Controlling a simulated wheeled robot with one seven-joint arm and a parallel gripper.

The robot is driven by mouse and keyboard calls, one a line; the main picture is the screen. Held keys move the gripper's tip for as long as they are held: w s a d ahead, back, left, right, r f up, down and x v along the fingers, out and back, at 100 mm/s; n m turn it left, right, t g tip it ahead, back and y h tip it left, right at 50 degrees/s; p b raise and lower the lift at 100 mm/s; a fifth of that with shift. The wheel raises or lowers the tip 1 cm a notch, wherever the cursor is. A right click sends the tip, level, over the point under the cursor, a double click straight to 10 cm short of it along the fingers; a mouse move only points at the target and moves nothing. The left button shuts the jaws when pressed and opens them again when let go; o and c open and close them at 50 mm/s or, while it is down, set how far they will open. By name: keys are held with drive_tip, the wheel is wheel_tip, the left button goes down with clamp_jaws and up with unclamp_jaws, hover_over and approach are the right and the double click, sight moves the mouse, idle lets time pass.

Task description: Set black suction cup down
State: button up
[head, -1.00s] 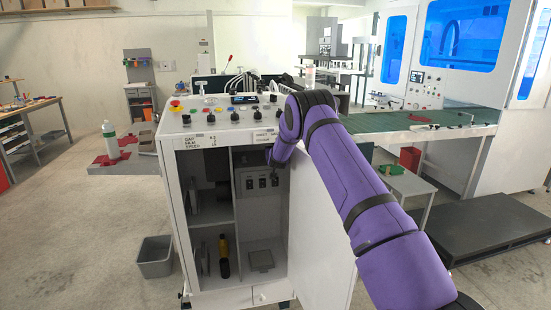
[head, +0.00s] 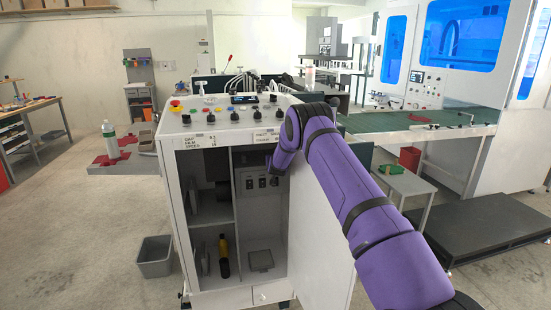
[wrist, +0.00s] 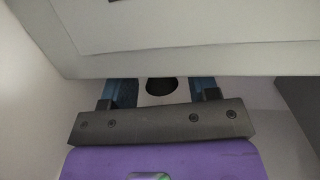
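A small black, rounded thing (wrist: 160,87), likely the black suction cup, shows in the wrist view against a pale surface. It lies between the two blue fingers of my gripper (wrist: 162,92), with a gap on either side, so the fingers stand open around it. The upper part of the cup and the fingertips are hidden behind a grey panel edge (wrist: 180,64). In the head view my arm reaches into the open cabinet (head: 182,215); the gripper is mostly hidden there and the cup cannot be made out.
The cabinet has a vertical divider, shelves and a grey box with black switches (head: 262,183). A yellow and black cylinder (head: 224,258) and a grey square plate (head: 261,260) are in the lower compartments. A grey bin (head: 155,257) stands on the floor at left.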

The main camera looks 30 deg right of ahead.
drive_tip(key=shift+r, duration=0.15)
drive_tip(key=v, duration=1.2)
drive_tip(key=shift+r, duration=0.1)
